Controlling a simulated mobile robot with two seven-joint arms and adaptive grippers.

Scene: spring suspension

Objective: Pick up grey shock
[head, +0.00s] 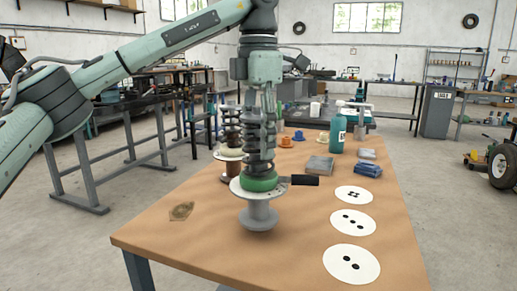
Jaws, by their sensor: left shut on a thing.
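The grey shock (260,137), with a dark grey coil, stands upright at the middle of the wooden table. Its lower end is at a green ring (259,184) on a pale round spool-like stand (258,215) with a black handle. Whether it rests on the ring or hangs just above cannot be told. My left gripper (261,100) points straight down from above and is shut on the shock's upper part. A second dark shock (230,128) stands behind on a brown-stemmed stand. My right gripper is not in view.
The front left of the table is mostly clear.

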